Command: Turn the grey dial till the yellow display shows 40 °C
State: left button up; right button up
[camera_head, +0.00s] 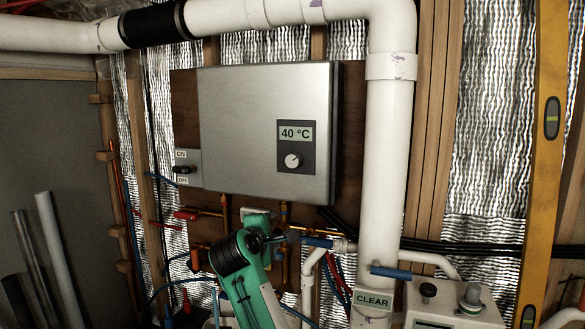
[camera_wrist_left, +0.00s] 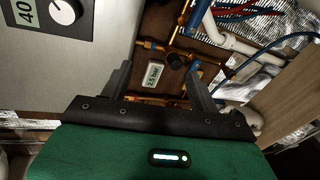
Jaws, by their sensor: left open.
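The heater is a grey metal box (camera_head: 250,110) on the wall. Its dark panel holds a pale display (camera_head: 295,134) that reads "40 °C" and a round light-grey dial (camera_head: 293,161) below it. In the left wrist view the display (camera_wrist_left: 24,12) and dial (camera_wrist_left: 65,11) show at the top left, turned sideways. My left gripper (camera_head: 274,238) is below the box, apart from the dial. Its two fingers (camera_wrist_left: 160,82) are spread and empty in the wrist view. My right gripper is not in view.
A switch marked ON and OFF (camera_head: 183,168) sits at the box's left edge. A thick white pipe (camera_head: 388,160) runs down to its right. Copper pipes and valves with blue (camera_head: 318,242) and red (camera_head: 186,215) handles lie below. A yellow level (camera_head: 545,150) stands at the right.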

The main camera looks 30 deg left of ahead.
aim_at(292, 161)
pick_arm(q)
notch_tip(292, 161, up, 14)
jog(key=w+a+n+t, duration=0.1)
jog(key=w+n+t, duration=0.2)
jog(key=n, duration=0.4)
jog(key=p+x, duration=0.5)
jog(key=x, duration=0.7)
jog(key=shift+w+a+r, duration=0.1)
jog(key=shift+a, duration=0.05)
jog(key=shift+w+a, duration=0.15)
jog(key=shift+w, duration=0.45)
